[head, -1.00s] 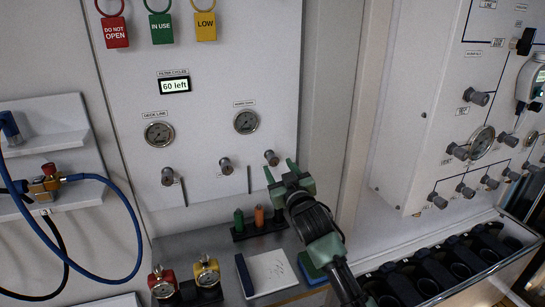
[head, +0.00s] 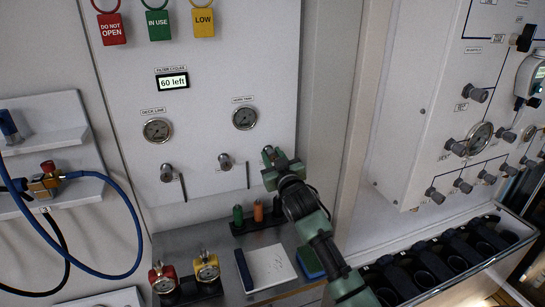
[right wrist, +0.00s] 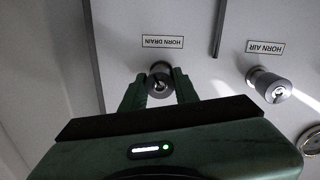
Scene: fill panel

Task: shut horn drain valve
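The horn drain valve is a small grey knob (right wrist: 158,72) on the white panel (head: 215,50). In the right wrist view it sits under an upside-down "HORN DRAIN" label (right wrist: 163,41). My right gripper (right wrist: 159,88) has one green finger on each side of the knob, close against it, and looks shut on it. In the head view my right gripper (head: 283,160) is at the rightmost knob of the panel's lower row and hides it. My left gripper is not in view.
The horn air knob (right wrist: 268,86) is beside it, in the middle of the row (head: 226,161) in the head view. Below is a grey shelf (head: 200,240) with green and orange pegs (head: 258,211), small gauges (head: 206,267) and a notepad (head: 267,266). A side panel (head: 400,130) stands right.

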